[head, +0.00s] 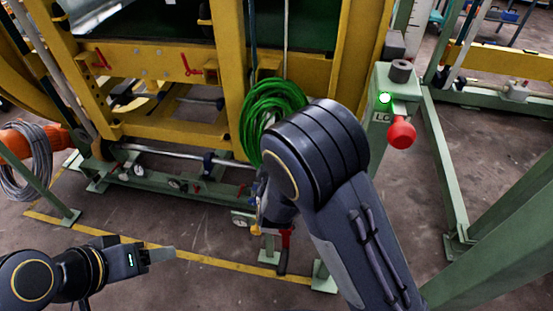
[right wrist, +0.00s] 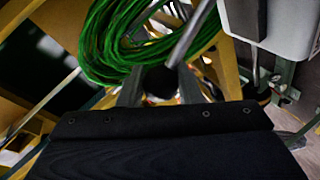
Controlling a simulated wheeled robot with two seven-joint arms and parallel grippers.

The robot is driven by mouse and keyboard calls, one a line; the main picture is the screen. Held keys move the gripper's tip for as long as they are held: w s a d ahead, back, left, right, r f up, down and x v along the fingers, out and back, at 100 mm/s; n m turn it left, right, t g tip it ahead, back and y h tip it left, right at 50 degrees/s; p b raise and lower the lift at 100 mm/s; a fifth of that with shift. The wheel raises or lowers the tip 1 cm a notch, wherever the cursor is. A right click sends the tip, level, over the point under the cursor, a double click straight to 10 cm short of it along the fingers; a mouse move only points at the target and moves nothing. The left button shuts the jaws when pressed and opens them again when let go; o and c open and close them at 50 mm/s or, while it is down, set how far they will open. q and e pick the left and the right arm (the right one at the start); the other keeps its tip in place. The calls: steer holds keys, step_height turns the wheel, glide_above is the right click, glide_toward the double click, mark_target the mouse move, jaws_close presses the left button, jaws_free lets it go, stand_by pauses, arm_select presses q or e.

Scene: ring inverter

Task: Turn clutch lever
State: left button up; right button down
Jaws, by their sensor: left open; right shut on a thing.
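In the right wrist view, a grey rod (right wrist: 193,35), which looks like the clutch lever, comes down from the upper right to a dark round knob (right wrist: 158,82). My right gripper (right wrist: 160,88) is shut on this knob, with one grey finger on each side of it. In the head view my right arm and wrist hide the lever and most of that gripper. My left gripper (head: 162,254) is open and empty at the lower left, above the floor and well apart from the machine.
A coiled green cable (head: 262,110) hangs on the yellow frame (head: 226,70), close to my right arm. Floor around my left gripper is clear.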

steer(key=shift+a+f, duration=0.1)
steer(key=c, duration=1.1)
jaws_free()
steer(key=shift+o, duration=0.2)
steer(key=v, duration=0.7)
steer(key=shift+s, duration=0.4)
